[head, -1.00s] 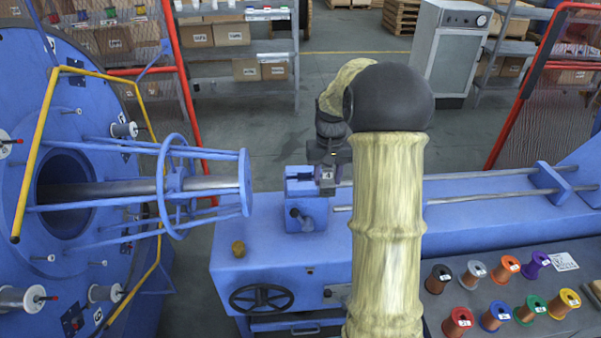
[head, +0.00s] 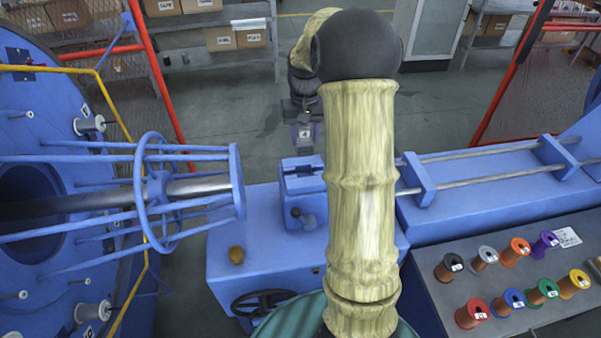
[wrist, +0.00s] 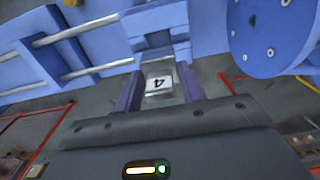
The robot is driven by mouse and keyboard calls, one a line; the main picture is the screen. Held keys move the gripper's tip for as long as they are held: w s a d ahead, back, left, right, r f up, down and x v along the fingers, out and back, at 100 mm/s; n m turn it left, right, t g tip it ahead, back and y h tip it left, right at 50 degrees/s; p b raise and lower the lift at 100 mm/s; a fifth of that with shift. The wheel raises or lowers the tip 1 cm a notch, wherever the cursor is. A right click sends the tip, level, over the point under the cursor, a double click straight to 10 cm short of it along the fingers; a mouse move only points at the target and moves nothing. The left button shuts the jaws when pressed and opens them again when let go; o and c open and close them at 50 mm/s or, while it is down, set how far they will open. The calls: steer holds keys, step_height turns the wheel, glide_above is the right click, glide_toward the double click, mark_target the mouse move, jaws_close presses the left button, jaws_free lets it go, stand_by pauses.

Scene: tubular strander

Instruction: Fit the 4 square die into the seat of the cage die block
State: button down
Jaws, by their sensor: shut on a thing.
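My gripper (head: 306,134) is shut on the 4 square die (wrist: 160,82), a small grey block with a white face marked 4. In the wrist view the die sits between two purple fingers. In the head view the die (head: 305,132) is beyond the far side of the blue cage die block (head: 303,188), with a gap between them. The block has a dark notched seat (head: 298,171) at its top. In the wrist view the block (wrist: 155,22) lies just past the die, and its slot is roughly in line with the die. Whether they touch there I cannot tell.
The blue cage with its ring (head: 150,190) stands left of the block. Rails (head: 480,155) run to the right. A handwheel (head: 263,305) and a brown knob (head: 236,255) are at the front. Several coloured spools (head: 510,275) stand on a grey table at right.

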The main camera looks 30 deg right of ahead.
mark_target(304, 152)
steer(key=shift+s, duration=0.15)
steer(key=shift+f, duration=0.3)
steer(key=shift+f+p, duration=0.55)
steer(key=shift+f, duration=2.2)
steer(key=shift+f+p, duration=0.45)
steer(key=shift+f, duration=1.4)
steer(key=c, duration=0.9)
jaws_free()
steer(key=shift+f, duration=0.15)
steer(key=shift+o, duration=0.2)
